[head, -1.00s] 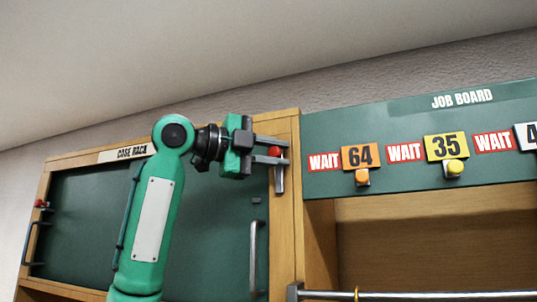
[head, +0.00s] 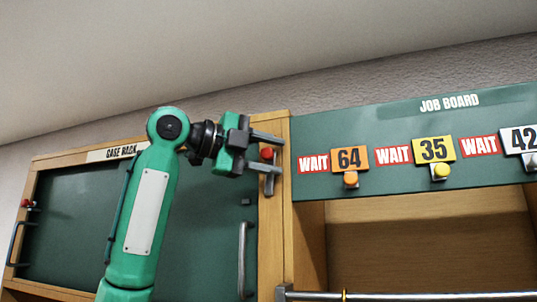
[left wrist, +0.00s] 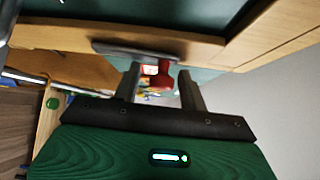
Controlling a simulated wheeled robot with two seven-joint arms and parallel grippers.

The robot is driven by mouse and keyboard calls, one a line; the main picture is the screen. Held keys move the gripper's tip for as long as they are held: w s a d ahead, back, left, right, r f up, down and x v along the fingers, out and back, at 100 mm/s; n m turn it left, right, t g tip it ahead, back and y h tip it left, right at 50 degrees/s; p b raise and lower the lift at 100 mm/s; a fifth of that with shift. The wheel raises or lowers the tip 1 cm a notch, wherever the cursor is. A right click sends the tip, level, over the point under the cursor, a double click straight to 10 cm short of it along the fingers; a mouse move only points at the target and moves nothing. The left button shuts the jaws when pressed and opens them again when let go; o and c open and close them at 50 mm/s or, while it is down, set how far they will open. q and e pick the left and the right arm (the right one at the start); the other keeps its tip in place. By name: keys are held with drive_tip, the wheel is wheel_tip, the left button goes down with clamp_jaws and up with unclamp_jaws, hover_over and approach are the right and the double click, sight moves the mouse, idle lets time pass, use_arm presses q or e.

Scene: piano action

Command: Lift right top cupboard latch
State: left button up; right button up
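The right top latch on the left cupboard has a red knob (head: 267,153) and a grey metal part (head: 269,186) hanging below it on the wooden post. My left gripper (head: 279,156) is open, with one finger above the knob and one below. In the left wrist view the red knob (left wrist: 158,72) shows between the two spread fingers of the left gripper (left wrist: 158,78), with a gap on each side. Whether a finger touches the latch I cannot tell. My right gripper is in neither view.
The green cupboard door (head: 85,225) has a vertical handle (head: 243,258) below the latch. Another red-knobbed latch (head: 28,204) is at its far left. The job board (head: 400,185) with number tags is on the right, above an open shelf and a metal rail (head: 400,296).

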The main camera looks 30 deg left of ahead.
use_arm(q)
drive_tip(key=shift+s+a, duration=0.2)
drive_tip(key=shift+s, duration=0.05)
drive_tip(key=b+v, duration=0.5)
drive_tip(key=v, duration=0.8)
drive_tip(key=shift+s+a+r, duration=0.1)
